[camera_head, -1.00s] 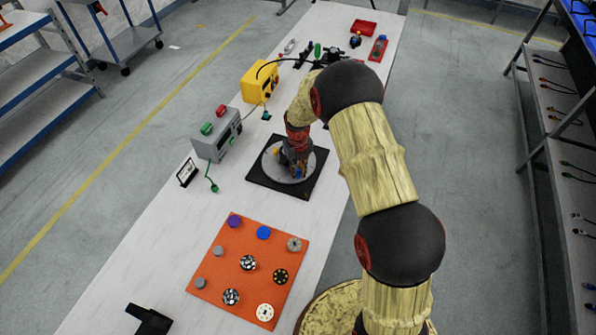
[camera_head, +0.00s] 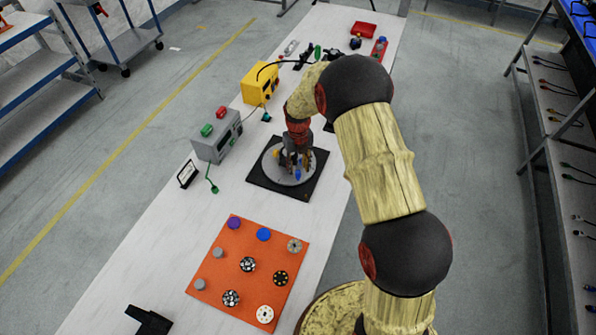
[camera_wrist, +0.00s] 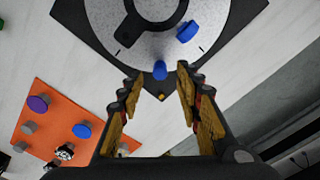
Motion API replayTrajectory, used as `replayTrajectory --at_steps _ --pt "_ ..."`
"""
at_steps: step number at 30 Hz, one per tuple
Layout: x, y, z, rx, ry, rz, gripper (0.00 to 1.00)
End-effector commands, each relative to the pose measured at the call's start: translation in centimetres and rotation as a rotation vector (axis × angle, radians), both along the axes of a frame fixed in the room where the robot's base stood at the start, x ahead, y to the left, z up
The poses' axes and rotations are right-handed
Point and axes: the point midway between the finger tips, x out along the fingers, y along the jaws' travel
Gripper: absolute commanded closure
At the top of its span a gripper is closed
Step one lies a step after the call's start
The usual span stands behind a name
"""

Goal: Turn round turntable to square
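The round turntable is a light grey disc (camera_head: 272,168) on a black square base (camera_head: 262,183), in the middle of the bench. In the wrist view the disc (camera_wrist: 100,15) fills the top, with a black keyhole-shaped part (camera_wrist: 130,33) and short black marks. One blue peg (camera_wrist: 187,31) stands near its edge. Another blue peg (camera_wrist: 160,70) shows at the near rim, between the fingertips in the picture. A small yellow piece (camera_wrist: 162,97) is just below it. My gripper (camera_wrist: 158,82) is open, fingers apart; contact with the peg cannot be told. In the head view my gripper (camera_head: 292,158) is over the disc.
An orange board (camera_head: 215,265) with several knobs and discs lies in front. A grey box (camera_head: 217,140) with red and green tops and a yellow box (camera_head: 260,84) stand left and behind.

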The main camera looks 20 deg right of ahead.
Motion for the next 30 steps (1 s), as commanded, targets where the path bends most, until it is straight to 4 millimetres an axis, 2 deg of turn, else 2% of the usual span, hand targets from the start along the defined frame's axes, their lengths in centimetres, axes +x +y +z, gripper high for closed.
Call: replayTrajectory --at_steps 1,6,12,17,30 --pt "0.1 0.0 1.2 -0.001 -0.005 0.0 0.65" --pt "0.1 0.0 4.6 -0.001 -0.004 0.0 0.65" --pt "0.1 0.0 7.1 0.0 -0.002 0.0 0.65" --pt "0.0 0.0 7.8 0.0 0.0 0.0 0.65" --pt "0.0 0.0 7.8 0.0 -0.001 0.0 0.65"
